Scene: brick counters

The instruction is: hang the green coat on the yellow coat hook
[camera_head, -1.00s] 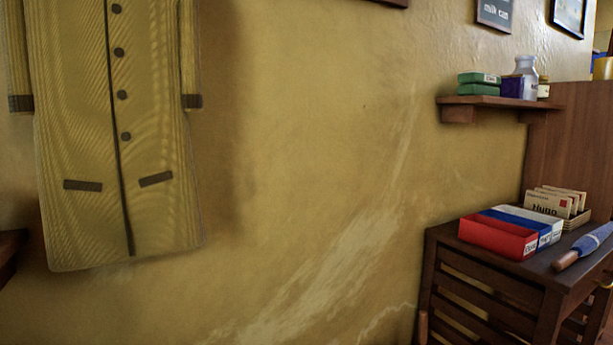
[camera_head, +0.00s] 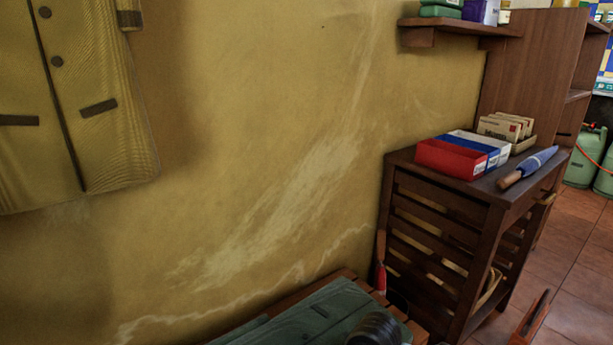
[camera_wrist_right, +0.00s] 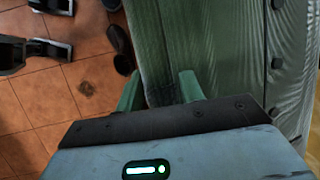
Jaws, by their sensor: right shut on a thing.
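The green coat (camera_head: 300,322) shows at the bottom of the head view, over a wooden slatted surface; most of it is cut off by the frame edge. In the right wrist view the green coat (camera_wrist_right: 225,50) fills the right half, with dark buttons down its front. My right gripper (camera_wrist_right: 160,85) is shut on the coat at a sleeve, with the dark cuff between its fingers. The yellow coat hook is not in view. My left gripper is not seen in the head view.
A yellow-olive coat (camera_head: 75,110) hangs against the wall at left. A wall shelf (camera_head: 450,25) is above. Tiled floor (camera_head: 560,265) is at right.

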